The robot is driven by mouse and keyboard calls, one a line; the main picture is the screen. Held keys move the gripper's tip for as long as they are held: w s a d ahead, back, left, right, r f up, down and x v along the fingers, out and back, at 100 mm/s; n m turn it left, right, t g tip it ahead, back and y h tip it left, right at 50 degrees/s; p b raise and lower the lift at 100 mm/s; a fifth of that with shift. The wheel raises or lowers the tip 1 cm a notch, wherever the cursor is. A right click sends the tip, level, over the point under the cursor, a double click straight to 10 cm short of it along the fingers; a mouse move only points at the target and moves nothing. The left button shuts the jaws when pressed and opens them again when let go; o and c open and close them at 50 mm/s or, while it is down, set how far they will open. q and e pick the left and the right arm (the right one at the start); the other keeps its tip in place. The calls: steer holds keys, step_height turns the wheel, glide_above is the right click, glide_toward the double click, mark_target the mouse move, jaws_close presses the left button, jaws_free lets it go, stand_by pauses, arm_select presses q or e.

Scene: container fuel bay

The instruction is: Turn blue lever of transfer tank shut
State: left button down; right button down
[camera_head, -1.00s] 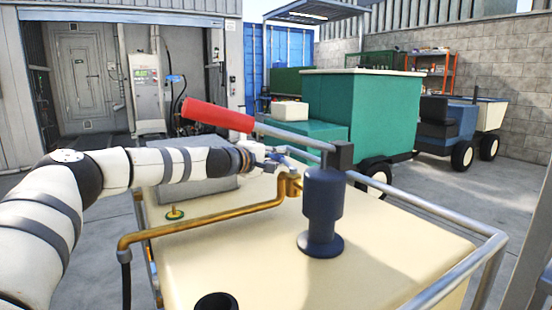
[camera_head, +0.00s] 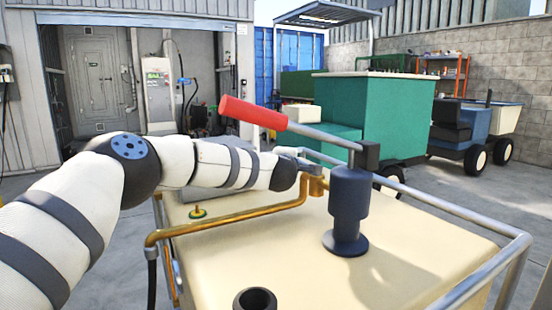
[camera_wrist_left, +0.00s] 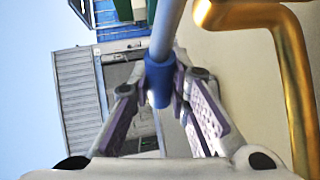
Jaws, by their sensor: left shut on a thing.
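The transfer tank (camera_head: 420,272) is cream, with a brass pipe (camera_head: 232,219) and a brass valve (camera_head: 317,186) on top. In the left wrist view the blue lever (camera_wrist_left: 158,82) is a blue sleeve on a grey rod, beside the golden pipe (camera_wrist_left: 290,70). My left gripper (camera_wrist_left: 160,95) has its two fingers on either side of the blue sleeve and is shut on it. In the head view my left gripper (camera_head: 300,162) is beside the brass valve, behind the pump handle; its fingers and the lever are mostly hidden there. My right gripper is not in view.
A dark hand pump (camera_head: 349,212) stands on the tank, its red-gripped handle (camera_head: 254,112) reaching left above my left forearm. A metal rail (camera_head: 478,268) edges the tank. A green trailer (camera_head: 375,115) and a blue vehicle (camera_head: 460,130) stand behind.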

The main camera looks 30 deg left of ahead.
arm_select(q)
steer(key=shift+s+n+g+y, duration=0.3)
steer(key=shift+s+n+y, duration=0.1)
steer(key=shift+n+y, duration=0.2)
steer(key=c, duration=1.5)
jaws_free()
steer(key=v, duration=1.2)
steer(key=shift+r, duration=0.1)
